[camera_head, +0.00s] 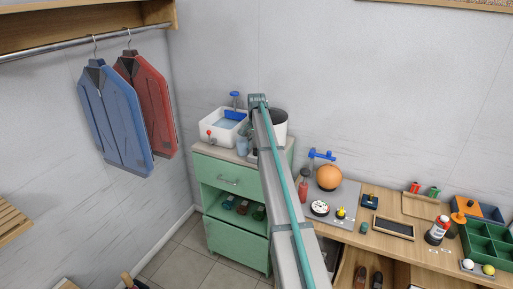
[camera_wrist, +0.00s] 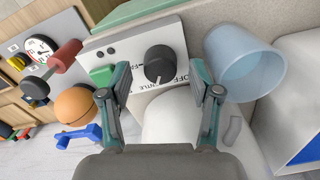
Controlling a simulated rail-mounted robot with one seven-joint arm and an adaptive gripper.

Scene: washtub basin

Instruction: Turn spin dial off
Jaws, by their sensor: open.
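The spin dial, a round black knob (camera_wrist: 158,62), sits on a light panel (camera_wrist: 115,45) in the wrist view. The panel shows the word OFF to the right of the knob and a partly hidden word, seemingly GENTLE, below it. A small pale mark shows low on the knob; its exact setting is hard to tell. My gripper (camera_wrist: 161,76) is open, its two fingers apart on either side of the knob in the picture, with no clear contact. In the head view my arm hides the dial; part of a white round tub (camera_head: 280,125) shows behind it.
A green block (camera_wrist: 102,75) is on the panel by my left finger. A translucent blue cup (camera_wrist: 245,62) stands close to the right finger. A white basin (camera_head: 222,126) is on the green cabinet (camera_head: 230,176). An orange ball (camera_head: 329,177) is on the bench at right.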

